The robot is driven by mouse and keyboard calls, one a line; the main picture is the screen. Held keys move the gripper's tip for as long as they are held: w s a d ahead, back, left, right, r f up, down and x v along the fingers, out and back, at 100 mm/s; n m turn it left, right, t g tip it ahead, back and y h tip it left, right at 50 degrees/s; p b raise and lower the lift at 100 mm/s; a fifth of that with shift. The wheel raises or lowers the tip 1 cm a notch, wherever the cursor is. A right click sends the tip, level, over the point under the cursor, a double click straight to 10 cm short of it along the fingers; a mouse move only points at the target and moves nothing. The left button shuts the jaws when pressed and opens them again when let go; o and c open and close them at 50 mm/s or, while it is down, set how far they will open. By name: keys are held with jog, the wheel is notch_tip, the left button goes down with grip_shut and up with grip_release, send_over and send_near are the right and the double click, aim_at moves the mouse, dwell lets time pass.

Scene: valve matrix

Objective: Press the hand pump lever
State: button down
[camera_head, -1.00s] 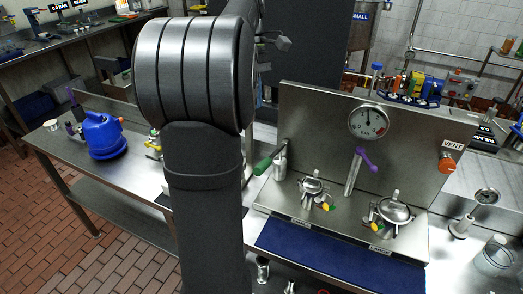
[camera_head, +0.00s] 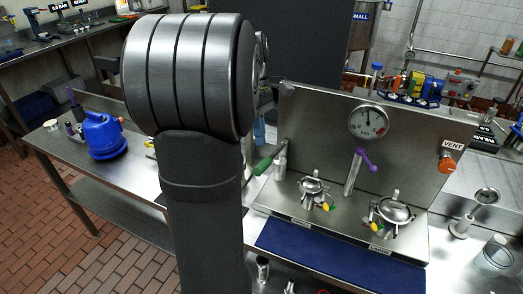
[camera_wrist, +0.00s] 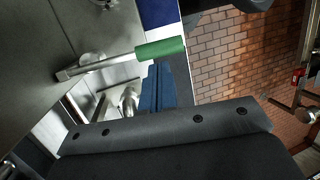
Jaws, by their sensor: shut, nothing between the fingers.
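The hand pump lever has a green grip (camera_head: 266,165) and a grey metal bar, on the left side of the steel panel in the head view. In the head view a bit of blue finger (camera_head: 259,132) shows above the grip, and my arm hides the rest.
The panel carries a gauge (camera_head: 368,121), a purple-handled lever (camera_head: 364,160), an orange vent knob (camera_head: 447,164) and two small lidded steel vessels (camera_head: 312,186). A dark blue mat (camera_head: 335,258) lies in front. A blue jug (camera_head: 103,136) stands on the left bench.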

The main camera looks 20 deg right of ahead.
aim_at(263, 162)
jog(key=shift+x, duration=2.3)
jog(key=shift+s+a+f, duration=0.15)
jog(key=shift+a+f, duration=0.05)
jog(key=shift+f, duration=0.25)
notch_tip(263, 162, down, 6)
jog(key=s+a+t+h, duration=0.1)
jog(key=t+h, duration=0.1)
jog(key=shift+s+a+f, duration=0.15)
jog(key=shift+s+f, duration=0.1)
jog(key=v, duration=1.5)
jog(key=shift+s+a, duration=0.25)
jog(key=shift+s, duration=0.15)
